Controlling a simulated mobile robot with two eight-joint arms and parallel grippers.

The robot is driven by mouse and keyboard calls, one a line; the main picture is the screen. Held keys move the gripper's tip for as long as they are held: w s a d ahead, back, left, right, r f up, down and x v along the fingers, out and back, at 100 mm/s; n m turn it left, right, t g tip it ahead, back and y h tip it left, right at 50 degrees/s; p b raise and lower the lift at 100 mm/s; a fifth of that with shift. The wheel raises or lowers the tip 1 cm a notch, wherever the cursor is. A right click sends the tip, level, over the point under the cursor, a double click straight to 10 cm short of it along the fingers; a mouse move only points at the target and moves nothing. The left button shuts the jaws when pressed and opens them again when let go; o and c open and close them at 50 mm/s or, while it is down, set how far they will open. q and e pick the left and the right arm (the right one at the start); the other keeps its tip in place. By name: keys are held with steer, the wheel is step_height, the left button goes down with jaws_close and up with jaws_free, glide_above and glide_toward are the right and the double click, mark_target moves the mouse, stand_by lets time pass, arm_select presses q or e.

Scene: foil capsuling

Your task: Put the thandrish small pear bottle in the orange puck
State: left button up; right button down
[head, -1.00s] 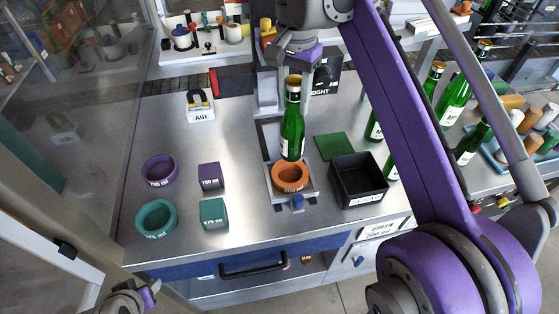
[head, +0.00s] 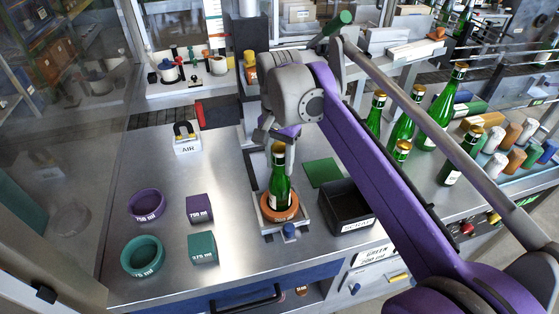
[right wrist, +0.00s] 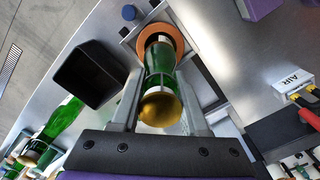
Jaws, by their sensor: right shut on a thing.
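The green small pear bottle (head: 280,184) with a gold cap is upright, its base within the ring of the orange puck (head: 270,214) in the head view. The right wrist view looks down past the gold cap (right wrist: 160,109) to the bottle's lower end inside the orange puck (right wrist: 172,33). Whether the base rests on the puck's floor is hidden. My right gripper (head: 281,150) comes from above and is shut on the bottle's neck; its fingers flank the bottle in the right wrist view. My left gripper is out of view.
A black bin (head: 345,207) stands just right of the puck, with a green mat (head: 323,172) behind it. Purple (head: 146,205) and teal (head: 142,255) rings and two blocks lie left. Several green bottles (head: 404,120) stand at right. The table's left middle is clear.

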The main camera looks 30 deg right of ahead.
steer(key=shift+c, duration=2.1)
jaws_free()
steer(key=shift+f, duration=0.1)
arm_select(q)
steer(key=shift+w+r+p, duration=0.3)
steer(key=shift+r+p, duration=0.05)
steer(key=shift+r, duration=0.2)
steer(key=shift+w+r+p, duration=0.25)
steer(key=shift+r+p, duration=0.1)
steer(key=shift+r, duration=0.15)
arm_select(e)
step_height(320, 180, up, 12)
steer(key=shift+r, duration=0.15)
